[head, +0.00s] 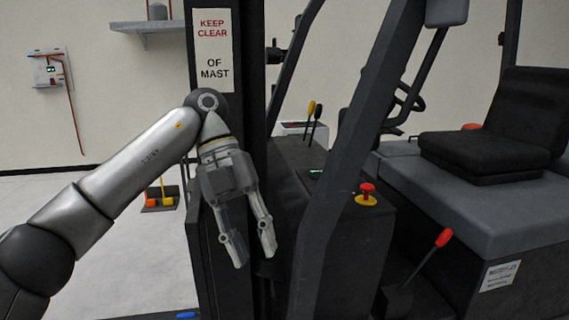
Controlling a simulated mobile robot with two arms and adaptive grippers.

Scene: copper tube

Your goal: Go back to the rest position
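My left gripper (254,256) hangs at the end of my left arm, in front of the forklift's dark mast in the middle of the head view. Its fingers point down and stand apart, with nothing between them. My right gripper is not in view. No copper tube can be made out in this view.
A forklift (345,180) fills the middle and right, with a black seat (500,130), a red stop button (367,192) and a red-knobbed lever (443,238). A "keep clear of mast" sign (213,50) is above my gripper. Open floor (130,255) lies at left.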

